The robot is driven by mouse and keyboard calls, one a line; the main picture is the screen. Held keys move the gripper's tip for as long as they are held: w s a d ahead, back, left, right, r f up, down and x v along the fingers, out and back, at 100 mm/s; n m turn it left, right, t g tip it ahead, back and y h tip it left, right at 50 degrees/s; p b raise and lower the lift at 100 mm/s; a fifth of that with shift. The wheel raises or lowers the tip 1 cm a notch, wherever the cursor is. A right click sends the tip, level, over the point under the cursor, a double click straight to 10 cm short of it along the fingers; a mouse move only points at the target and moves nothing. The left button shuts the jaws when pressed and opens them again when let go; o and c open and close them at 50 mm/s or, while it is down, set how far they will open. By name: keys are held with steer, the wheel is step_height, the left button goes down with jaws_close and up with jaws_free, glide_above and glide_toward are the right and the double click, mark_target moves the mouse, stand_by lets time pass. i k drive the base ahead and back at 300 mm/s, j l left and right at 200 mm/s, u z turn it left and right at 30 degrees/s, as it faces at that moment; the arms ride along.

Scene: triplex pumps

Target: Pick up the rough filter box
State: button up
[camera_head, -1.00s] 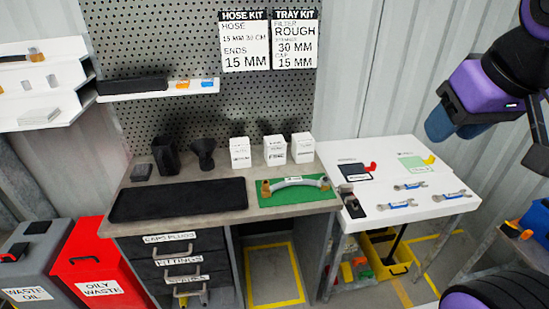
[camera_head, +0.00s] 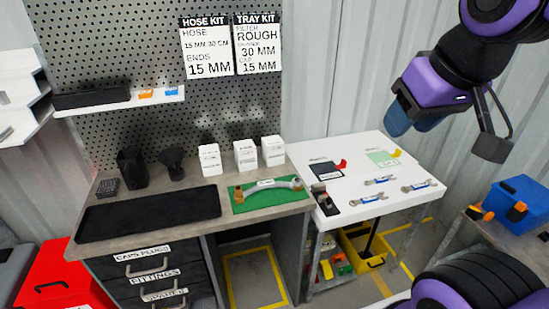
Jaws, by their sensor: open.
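Three white boxes stand upright side by side at the back of the grey workbench: a left box (camera_head: 209,160), a middle box (camera_head: 246,155) and a right box (camera_head: 272,151). Each has dark print on its front, too small to read, so I cannot tell which is the rough filter box. My gripper (camera_head: 447,133) is at the upper right, open and empty, with its fingers spread wide. It hangs in front of the wall panels, above and to the right of the boxes, well apart from them.
A green mat (camera_head: 266,195) with a hose lies in front of the boxes. A black mat (camera_head: 148,215) and dark holders (camera_head: 133,168) are to the left. A white table (camera_head: 345,200) with several wrenches adjoins on the right. A blue toolbox (camera_head: 520,205) stands far right.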

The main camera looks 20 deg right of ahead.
mark_target(273, 146)
steer(key=i+l, duration=0.1)
steer(key=i, duration=1.1)
